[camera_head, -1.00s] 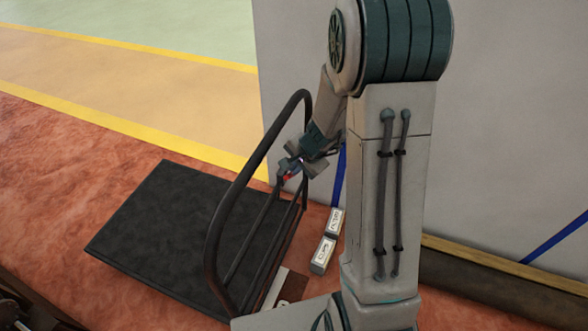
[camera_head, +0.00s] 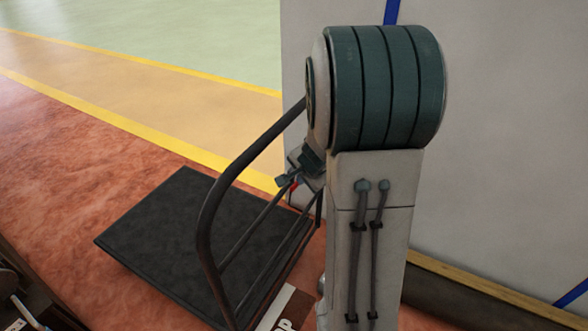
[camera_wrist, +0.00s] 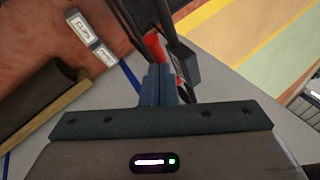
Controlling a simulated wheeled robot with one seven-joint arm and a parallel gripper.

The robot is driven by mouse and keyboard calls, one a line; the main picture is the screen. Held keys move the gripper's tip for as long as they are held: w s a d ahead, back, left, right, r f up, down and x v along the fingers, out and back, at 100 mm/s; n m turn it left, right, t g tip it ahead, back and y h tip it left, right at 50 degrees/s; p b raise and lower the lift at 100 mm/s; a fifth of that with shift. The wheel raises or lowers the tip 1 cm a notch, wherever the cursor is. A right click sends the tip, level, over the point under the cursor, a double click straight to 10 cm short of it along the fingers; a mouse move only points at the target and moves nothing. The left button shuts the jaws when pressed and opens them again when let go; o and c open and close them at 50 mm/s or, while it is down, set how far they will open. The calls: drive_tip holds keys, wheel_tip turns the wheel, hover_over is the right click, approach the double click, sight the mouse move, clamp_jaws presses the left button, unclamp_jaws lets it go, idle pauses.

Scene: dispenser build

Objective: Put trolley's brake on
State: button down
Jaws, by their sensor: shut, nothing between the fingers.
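The trolley has a flat black platform (camera_head: 160,235) on the floor and a dark tubular handle (camera_head: 207,215) rising at its right side. A small red part (camera_wrist: 154,45) sits by the dark handle bars (camera_wrist: 135,15), just beyond my fingertips; I take it for the brake lever. My gripper (camera_head: 287,182) is at the far side of the handle, partly hidden by my arm. In the wrist view its two blue-grey fingers are together and empty, close to the red part. I cannot tell whether they touch it.
A grey wall (camera_head: 500,150) with a wooden-edged dark base (camera_head: 480,300) stands to the right. The floor beyond the platform, with yellow lines (camera_head: 130,125), is clear.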

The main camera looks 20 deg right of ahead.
drive_tip(key=shift+s+a+f+b, duration=0.1)
drive_tip(key=shift+s+f+b, duration=0.2)
drive_tip(key=shift+f, duration=0.15)
drive_tip(key=shift+w+r, duration=0.1)
drive_tip(key=shift+r, duration=0.05)
idle(0.3)
drive_tip(key=p+v, duration=0.8)
drive_tip(key=v, duration=0.6)
drive_tip(key=shift+s, duration=0.35)
